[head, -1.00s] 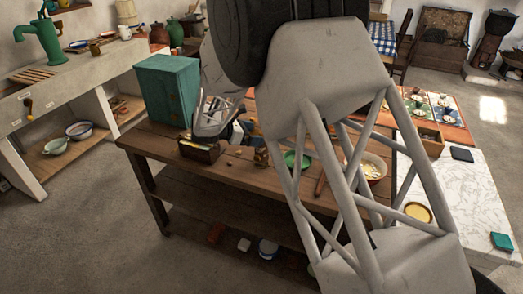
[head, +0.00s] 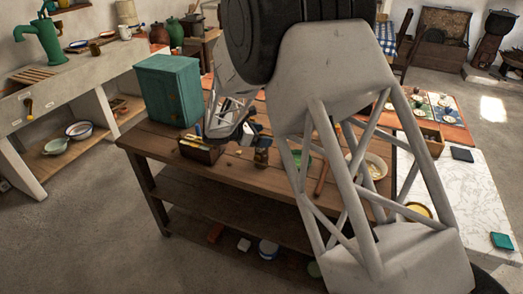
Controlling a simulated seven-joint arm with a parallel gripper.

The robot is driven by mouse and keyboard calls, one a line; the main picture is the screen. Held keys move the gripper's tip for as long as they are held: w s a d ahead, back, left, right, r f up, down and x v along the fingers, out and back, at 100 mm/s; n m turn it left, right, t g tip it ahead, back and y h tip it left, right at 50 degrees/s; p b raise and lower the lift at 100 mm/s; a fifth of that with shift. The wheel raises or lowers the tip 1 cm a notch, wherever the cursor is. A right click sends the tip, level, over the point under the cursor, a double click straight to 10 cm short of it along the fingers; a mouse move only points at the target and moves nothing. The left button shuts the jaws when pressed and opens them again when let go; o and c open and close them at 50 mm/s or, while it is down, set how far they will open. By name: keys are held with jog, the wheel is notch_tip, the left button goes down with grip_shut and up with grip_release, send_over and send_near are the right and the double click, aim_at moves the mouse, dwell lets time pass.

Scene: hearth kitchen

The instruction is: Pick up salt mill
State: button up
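A small brownish, jar-like object (head: 262,153) stands on the wooden worktable (head: 165,138), right of a small wooden box; it may be the salt mill, but it is too small to be sure. My gripper (head: 232,130) is over the table, just behind and above the box and left of the jar-like object. It appears apart from that object. The gripper is small and partly hidden by my arm, so I cannot tell whether its fingers are open or shut.
The wooden box (head: 200,151) holds several utensils. A teal cabinet (head: 168,88) stands at the table's back left. A bowl (head: 373,167) and a wooden rolling-pin-like stick (head: 321,178) lie to the right. My arm covers much of the table's right half.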

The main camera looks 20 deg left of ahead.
jog(key=c, duration=1.4)
jog(key=shift+c, duration=0.3)
jog(key=shift+r, duration=0.1)
jog(key=shift+r, duration=0.75)
notch_tip(320, 180, up, 2)
jog(key=s+d+r, duration=0.1)
jog(key=s+d, duration=0.8)
jog(key=s, duration=0.4)
jog(key=shift+r, duration=0.2)
